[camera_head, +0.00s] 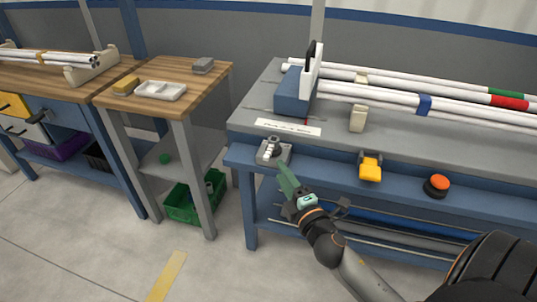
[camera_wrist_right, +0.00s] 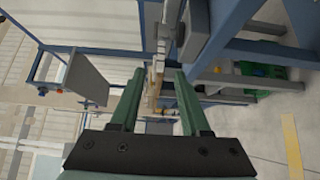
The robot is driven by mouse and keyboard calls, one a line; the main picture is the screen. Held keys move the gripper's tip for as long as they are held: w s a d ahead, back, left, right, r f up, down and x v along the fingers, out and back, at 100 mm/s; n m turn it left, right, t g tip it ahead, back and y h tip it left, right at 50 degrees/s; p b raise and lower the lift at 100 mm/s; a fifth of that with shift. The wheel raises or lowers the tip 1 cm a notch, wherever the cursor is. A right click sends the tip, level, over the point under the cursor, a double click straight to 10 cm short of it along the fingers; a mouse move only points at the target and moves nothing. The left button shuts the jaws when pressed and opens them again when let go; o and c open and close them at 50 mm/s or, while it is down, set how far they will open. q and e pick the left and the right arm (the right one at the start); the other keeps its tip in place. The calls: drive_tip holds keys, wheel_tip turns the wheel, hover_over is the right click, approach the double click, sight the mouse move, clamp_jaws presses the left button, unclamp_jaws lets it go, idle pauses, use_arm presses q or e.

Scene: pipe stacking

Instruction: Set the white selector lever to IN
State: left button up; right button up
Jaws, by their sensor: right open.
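The selector (camera_head: 273,151) is a small grey box with a dark knob and a pale lever, mounted on the front edge of the blue workbench in the head view. The lever's setting is too small to read. My right gripper (camera_head: 285,171) is just below and in front of the selector, apart from it, with green fingers. In the right wrist view my right gripper (camera_wrist_right: 159,74) is open, with nothing between its fingers. My left gripper is not in view.
The workbench (camera_head: 255,116) carries white pipes (camera_head: 400,97) and a blue fixture (camera_head: 294,92). Along its front are a yellow device (camera_head: 370,167) and an orange button (camera_head: 438,184). A wooden table (camera_head: 190,96) stands left, with a green crate (camera_head: 190,205) below.

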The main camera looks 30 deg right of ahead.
sight(268, 152)
drive_tip(key=w, duration=0.3)
drive_tip(key=w+d, duration=0.1)
drive_tip(key=w, duration=0.5)
drive_tip(key=shift+d, duration=0.2)
drive_tip(key=shift+c, duration=0.3)
clamp_jaws()
drive_tip(key=shift+f, duration=0.1)
idle(0.7)
